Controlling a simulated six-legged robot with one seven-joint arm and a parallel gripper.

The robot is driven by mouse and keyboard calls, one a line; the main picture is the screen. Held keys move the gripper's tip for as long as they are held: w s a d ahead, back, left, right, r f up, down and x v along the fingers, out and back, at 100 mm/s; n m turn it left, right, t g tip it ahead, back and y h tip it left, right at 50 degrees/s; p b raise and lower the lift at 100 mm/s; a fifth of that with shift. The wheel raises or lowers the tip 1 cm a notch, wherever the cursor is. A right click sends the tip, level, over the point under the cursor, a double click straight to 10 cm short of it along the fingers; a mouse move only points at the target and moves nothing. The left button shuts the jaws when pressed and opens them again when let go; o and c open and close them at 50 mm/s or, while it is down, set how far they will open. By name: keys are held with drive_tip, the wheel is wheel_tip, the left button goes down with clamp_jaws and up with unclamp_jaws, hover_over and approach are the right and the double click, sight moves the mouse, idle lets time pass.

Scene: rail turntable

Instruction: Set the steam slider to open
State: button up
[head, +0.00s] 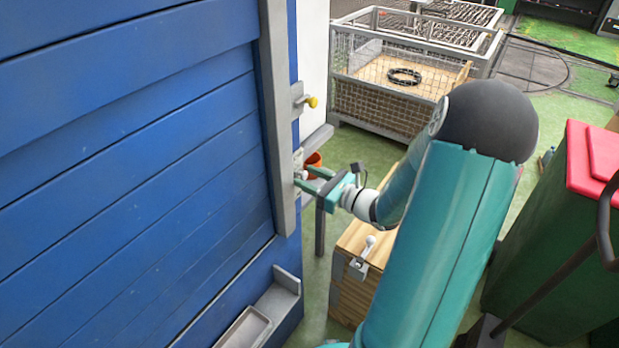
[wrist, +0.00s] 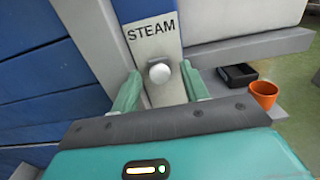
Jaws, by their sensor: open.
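The steam slider's white round knob (wrist: 159,73) stands out from a light plate under the label STEAM (wrist: 151,30) in the wrist view. My gripper (wrist: 160,92) is open, with one green finger on each side of the knob. I see no clear contact between fingers and knob. In the head view my gripper (head: 302,180) reaches to the plate on the grey post (head: 279,120) at the edge of the blue plank wall. The knob is small there and partly hidden by the fingers. The slider's open and shut marks are not readable.
An orange pot (wrist: 263,95) and a black tray (wrist: 237,75) sit on a grey ledge right of the plate. A yellow knob (head: 312,102) is higher on the post. A wooden box with a lever (head: 368,246) stands below my arm. A green bin with red lid (head: 592,165) is at right.

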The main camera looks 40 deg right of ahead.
drive_tip(key=v, duration=1.3)
drive_tip(key=shift+s, duration=0.25)
drive_tip(key=a+r+n+g+y, duration=0.1)
drive_tip(key=a+r+n+g, duration=0.1)
drive_tip(key=a+n+g, duration=0.65)
drive_tip(key=a+r+n+g+y, duration=0.2)
drive_tip(key=a+n+g, duration=0.3)
drive_tip(key=a+n, duration=0.7)
drive_tip(key=s+a+r+n+t+h, duration=0.2)
drive_tip(key=s+a+r+n+h, duration=0.2)
drive_tip(key=n, duration=0.7)
wheel_tip(320, 180, up, 5)
drive_tip(key=a+h, duration=0.2)
drive_tip(key=h, duration=0.2)
drive_tip(key=shift+s+f+n+h, duration=0.15)
drive_tip(key=shift+s+n+h, duration=0.1)
drive_tip(key=shift+n+h, duration=0.15)
